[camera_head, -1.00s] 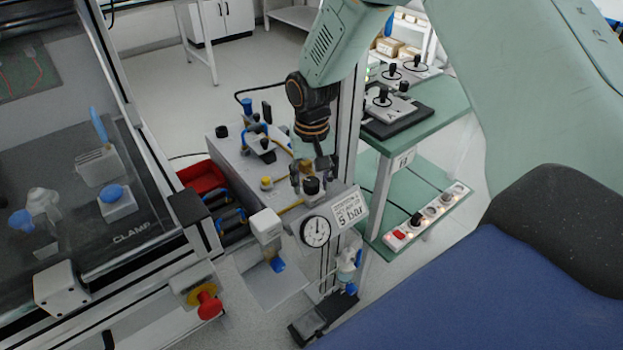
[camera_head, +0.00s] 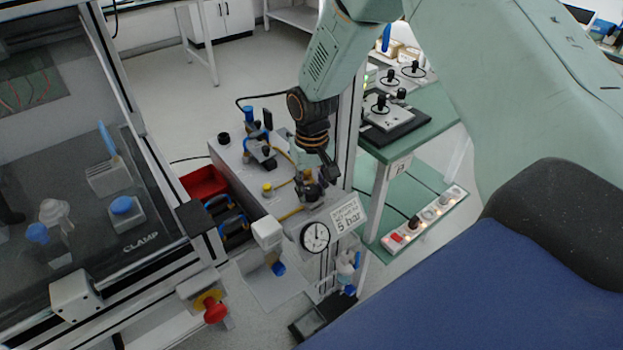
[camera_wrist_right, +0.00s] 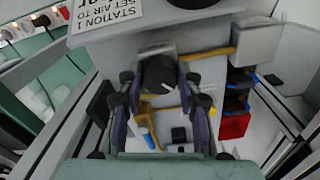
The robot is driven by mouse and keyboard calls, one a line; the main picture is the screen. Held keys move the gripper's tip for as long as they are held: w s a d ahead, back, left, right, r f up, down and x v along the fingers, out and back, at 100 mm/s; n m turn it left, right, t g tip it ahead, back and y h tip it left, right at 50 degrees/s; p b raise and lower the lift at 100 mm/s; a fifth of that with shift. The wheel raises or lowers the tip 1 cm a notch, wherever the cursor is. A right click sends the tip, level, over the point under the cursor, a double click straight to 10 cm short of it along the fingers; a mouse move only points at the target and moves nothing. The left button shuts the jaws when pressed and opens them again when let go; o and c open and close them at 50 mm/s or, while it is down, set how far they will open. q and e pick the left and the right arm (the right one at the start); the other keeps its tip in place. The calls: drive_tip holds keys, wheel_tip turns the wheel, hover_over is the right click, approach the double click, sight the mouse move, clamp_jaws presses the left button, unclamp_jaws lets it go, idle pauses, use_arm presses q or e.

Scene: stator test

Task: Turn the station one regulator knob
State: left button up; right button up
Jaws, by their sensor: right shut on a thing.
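The station one regulator knob (camera_wrist_right: 158,76) is a dark round knob with a pale line on its top. It stands on the regulator at the front of the grey bench unit, above the round white gauge (camera_head: 315,237) and beside the "5 bar" sign (camera_head: 348,216). My right gripper (camera_head: 312,183) reaches down to it from above and is shut on it. In the right wrist view a finger lies on each side of the knob. In the head view the gripper mostly hides the knob. My left gripper is not in view.
A blue-topped fitting (camera_head: 260,145) and a yellow button (camera_head: 267,188) sit on the bench unit. A glass-fronted clamp cabinet with a red emergency button (camera_head: 214,309) stands at left. A green table (camera_head: 425,125) with joystick boxes and a switch strip (camera_head: 425,220) stands at right.

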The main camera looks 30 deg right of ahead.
sight(312, 190)
drive_tip(key=shift+w+n+p, duration=0.1)
drive_tip(key=shift+n+p, duration=0.6)
drive_tip(key=shift+n, duration=0.5)
drive_tip(key=o, duration=1.2)
drive_tip(key=shift+c, duration=0.2)
drive_tip(key=shift+r, duration=0.1)
wheel_tip(312, 190, up, 12)
